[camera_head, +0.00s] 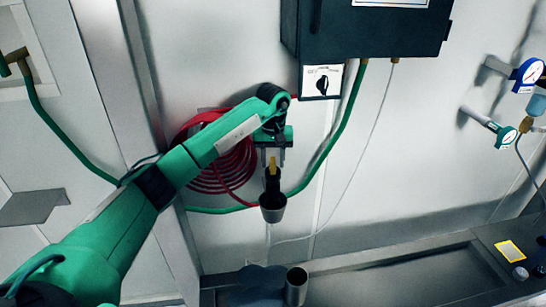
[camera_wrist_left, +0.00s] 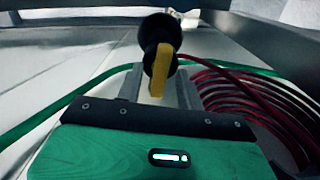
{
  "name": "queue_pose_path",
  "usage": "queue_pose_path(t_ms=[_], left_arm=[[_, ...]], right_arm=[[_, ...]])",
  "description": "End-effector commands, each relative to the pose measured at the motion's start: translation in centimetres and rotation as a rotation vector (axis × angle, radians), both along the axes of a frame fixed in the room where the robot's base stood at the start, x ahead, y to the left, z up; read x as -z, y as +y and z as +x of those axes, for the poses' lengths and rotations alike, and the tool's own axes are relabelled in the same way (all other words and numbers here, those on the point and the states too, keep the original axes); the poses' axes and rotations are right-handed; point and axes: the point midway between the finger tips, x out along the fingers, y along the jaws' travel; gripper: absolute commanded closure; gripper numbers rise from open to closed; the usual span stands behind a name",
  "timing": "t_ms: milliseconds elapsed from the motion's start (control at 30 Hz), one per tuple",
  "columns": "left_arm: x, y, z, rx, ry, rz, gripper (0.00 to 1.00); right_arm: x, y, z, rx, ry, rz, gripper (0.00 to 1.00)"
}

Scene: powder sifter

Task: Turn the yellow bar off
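The yellow bar (camera_head: 273,166) is a small handle on a black fitting (camera_head: 272,183) above a grey metal cup or funnel (camera_head: 273,207) at the wall. In the left wrist view the yellow bar (camera_wrist_left: 158,68) stands nearly upright on the face of the round black fitting (camera_wrist_left: 160,35). My left gripper (camera_head: 270,158) is right by the bar, just above it in the head view. In the wrist view its two fingers (camera_wrist_left: 159,75) stand apart on either side of the bar, with gaps showing. Whether either finger touches it is unclear. My right gripper is not in view.
A coiled red hose (camera_head: 218,165) hangs behind my left arm, and a green hose (camera_head: 335,135) runs beside it. A dark box (camera_head: 365,30) with a switch panel (camera_head: 321,82) is above. A metal cup (camera_head: 296,287) stands below. Gauges (camera_head: 530,72) are at the right.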

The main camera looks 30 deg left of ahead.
Motion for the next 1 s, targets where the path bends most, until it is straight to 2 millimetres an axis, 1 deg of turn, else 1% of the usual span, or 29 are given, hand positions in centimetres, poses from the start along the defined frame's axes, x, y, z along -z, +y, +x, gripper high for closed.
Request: queue_pose_path(t_ms=[300, 500, 767, 1000], left_arm=[[0.2, 0.0, 0.0, 0.000, -0.001, 0.000, 0.63], [0.2, 0.0, 0.0, 0.000, 0.000, 0.000, 1.00], [0.3, 0.0, 0.0, -0.013, 0.000, 0.000, 1.00], [0.4, 0.1, 0.0, -0.107, -0.002, 0.001, 1.00]], right_arm=[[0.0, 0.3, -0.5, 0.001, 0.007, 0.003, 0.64], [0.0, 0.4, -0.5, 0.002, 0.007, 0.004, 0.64], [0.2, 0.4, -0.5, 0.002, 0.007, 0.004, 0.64], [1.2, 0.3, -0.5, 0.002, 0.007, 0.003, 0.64]])
